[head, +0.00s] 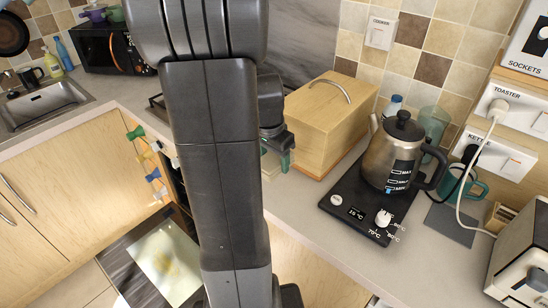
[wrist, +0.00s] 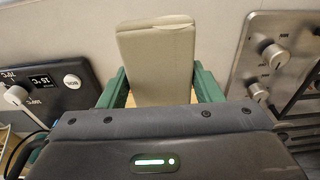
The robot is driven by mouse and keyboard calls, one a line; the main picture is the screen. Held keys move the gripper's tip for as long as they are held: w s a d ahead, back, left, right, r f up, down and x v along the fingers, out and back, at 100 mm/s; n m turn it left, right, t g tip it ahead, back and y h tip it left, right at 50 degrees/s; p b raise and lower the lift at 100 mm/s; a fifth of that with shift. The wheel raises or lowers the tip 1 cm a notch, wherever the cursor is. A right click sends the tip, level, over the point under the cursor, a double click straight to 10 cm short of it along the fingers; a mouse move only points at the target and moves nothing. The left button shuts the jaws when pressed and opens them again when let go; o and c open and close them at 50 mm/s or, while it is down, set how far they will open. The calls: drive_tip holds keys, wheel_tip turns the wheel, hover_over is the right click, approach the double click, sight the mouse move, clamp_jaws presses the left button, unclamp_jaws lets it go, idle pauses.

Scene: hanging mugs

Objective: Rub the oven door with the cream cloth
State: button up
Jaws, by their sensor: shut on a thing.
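The cream cloth (wrist: 158,62) shows in the wrist view as a thick folded pad. My gripper (wrist: 160,88) has its green fingers on both sides of the cloth and is shut on it. The oven door (head: 165,258) hangs open at the lower left, with a pale, smeared-looking glass panel. My arm hides its right part. The gripper is above the door and to its right, apart from it.
The wooden box (head: 316,126) stands behind and right of my gripper. A kettle (head: 402,150) stands on a black heating base (head: 351,210) further right. Hob knobs (wrist: 275,56) are close on the right in the wrist view.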

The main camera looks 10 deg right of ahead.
sight(275, 189)
drive_tip(key=shift+f+b, duration=3.55)
drive_tip(key=shift+f, duration=1)
drive_tip(key=o, duration=1)
drive_tip(key=shift+r, duration=0.1)
drive_tip(key=shift+c, duration=0.2)
drive_tip(key=shift+o, duration=1.2)
drive_tip(key=shift+r+p, duration=0.25)
drive_tip(key=shift+p, duration=0.05)
drive_tip(key=c, duration=1.3)
drive_tip(key=shift+o, duration=0.2)
drive_tip(key=shift+r+p, duration=2.3)
drive_tip(key=shift+r, duration=0.75)
